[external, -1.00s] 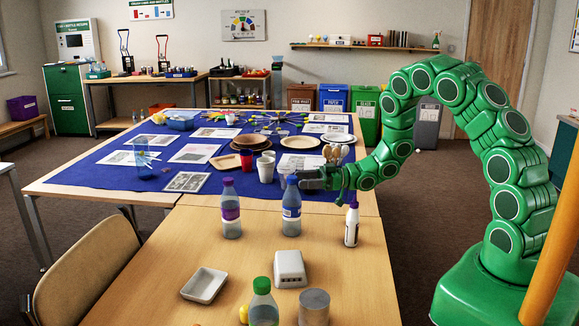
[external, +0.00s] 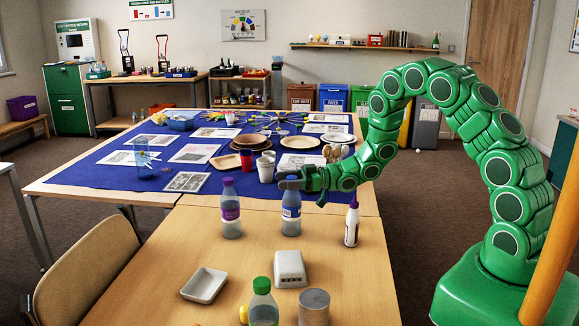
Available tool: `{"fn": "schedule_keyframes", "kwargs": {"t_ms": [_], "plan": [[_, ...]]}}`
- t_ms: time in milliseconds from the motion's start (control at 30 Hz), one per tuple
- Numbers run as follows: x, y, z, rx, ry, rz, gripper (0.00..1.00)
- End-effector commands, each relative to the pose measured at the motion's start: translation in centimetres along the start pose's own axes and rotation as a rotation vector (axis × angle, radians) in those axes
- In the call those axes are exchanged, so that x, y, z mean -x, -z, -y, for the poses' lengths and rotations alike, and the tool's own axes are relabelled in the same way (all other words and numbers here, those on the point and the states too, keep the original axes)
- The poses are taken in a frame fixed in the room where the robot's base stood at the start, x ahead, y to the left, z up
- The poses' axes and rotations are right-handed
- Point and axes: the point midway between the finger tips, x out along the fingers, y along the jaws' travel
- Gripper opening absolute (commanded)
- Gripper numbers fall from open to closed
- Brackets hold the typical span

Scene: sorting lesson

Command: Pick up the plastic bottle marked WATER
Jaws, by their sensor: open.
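Several plastic bottles stand upright on the wooden table. One has a purple cap and purple label (external: 230,210). One has a blue label (external: 291,213), and its top is partly hidden by my gripper. A green-capped bottle (external: 263,306) is at the front, cut off by the picture's edge. I cannot read WATER on any label. My gripper (external: 284,181) is open, pointing left, at the height of the blue-labelled bottle's top. It overlaps that bottle in the picture; I cannot tell whether it touches it. Nothing shows held in it.
A white bottle with a purple cap (external: 352,226) stands to the right. A white dish (external: 204,286), a white box (external: 290,268) and a metal can (external: 314,308) are nearer. Cups and plates (external: 300,142) crowd the blue cloth (external: 100,187) behind. The table's left part is bare.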

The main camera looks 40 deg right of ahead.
Motion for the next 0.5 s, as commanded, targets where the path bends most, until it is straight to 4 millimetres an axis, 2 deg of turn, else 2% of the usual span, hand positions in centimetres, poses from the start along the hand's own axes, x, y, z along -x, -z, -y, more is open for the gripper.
{"fn": "schedule_keyframes", "kwargs": {"t_ms": [100,133,500], "plan": [[0.01,0.0,0.0,0.0,0.0,0.0,0.66],[0.01,0.01,-0.01,0.0,0.0,0.0,0.63],[0.03,-0.03,0.0,0.0,0.0,0.0,0.06]]}}
